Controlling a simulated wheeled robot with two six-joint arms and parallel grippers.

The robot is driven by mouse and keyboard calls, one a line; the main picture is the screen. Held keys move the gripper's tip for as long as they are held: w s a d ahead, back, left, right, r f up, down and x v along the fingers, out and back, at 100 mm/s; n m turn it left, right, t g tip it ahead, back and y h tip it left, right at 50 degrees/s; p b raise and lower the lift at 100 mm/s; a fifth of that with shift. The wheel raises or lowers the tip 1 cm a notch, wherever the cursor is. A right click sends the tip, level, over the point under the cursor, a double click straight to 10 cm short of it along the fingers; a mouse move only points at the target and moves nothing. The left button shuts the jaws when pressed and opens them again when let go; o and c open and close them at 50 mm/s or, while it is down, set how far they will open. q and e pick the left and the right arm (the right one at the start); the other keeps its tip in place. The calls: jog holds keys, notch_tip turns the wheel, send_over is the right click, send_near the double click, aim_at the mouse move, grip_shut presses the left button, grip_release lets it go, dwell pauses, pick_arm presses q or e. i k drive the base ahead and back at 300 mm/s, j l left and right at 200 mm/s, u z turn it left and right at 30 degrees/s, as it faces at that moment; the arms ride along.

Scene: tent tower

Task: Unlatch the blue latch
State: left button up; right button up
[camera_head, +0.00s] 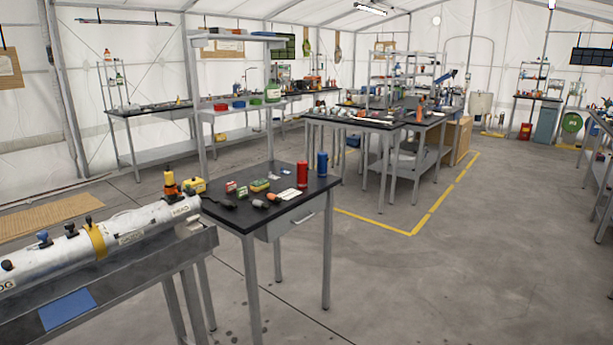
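A long white cylinder (140,223) lies on a grey bench at the lower left, marked "HEAD" near its right end. A small blue-topped piece (43,236) stands on top of it, left of the yellow band (95,240). It looks like the blue latch, but it is too small to tell whether it is latched. Dark knobs (70,229) stand on the cylinder beside it. Neither of my grippers is in view.
A blue pad (67,310) lies on the bench front (140,285). Open floor (450,290) lies to the right.

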aim_at(43, 235)
jog(key=u, duration=1.45)
